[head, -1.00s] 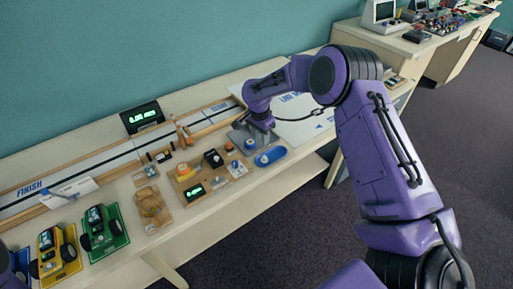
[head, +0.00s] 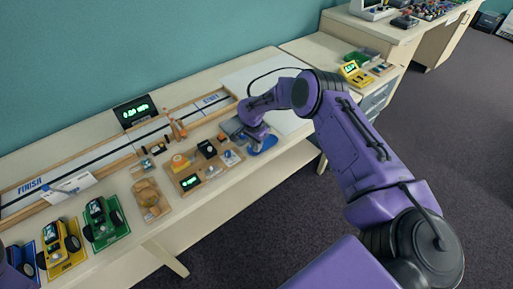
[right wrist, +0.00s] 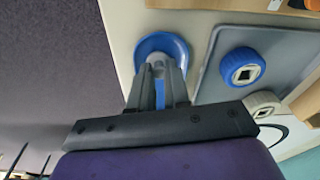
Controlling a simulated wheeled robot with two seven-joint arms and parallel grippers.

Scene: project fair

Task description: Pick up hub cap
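My right gripper (right wrist: 159,70) points down over a blue round dish (right wrist: 175,42) in the right wrist view. In the head view my right gripper (head: 253,146) is low at the same blue dish (head: 268,143), by the table's front edge. A small pale piece shows at its fingertips, and blue shows between the fingers. It may be the hub cap, but the fingers hide most of it. I cannot tell whether they grip it. A blue wheel-like piece with a white square centre (right wrist: 243,67) lies on the grey tray beside the dish. My left gripper is not clearly in view.
The grey tray (right wrist: 212,82) also holds a white round piece (right wrist: 262,104). Left of my right gripper in the head view are wooden boards with a green display (head: 190,182), a green car (head: 102,220) and a yellow car (head: 60,242). A track (head: 110,158) runs behind.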

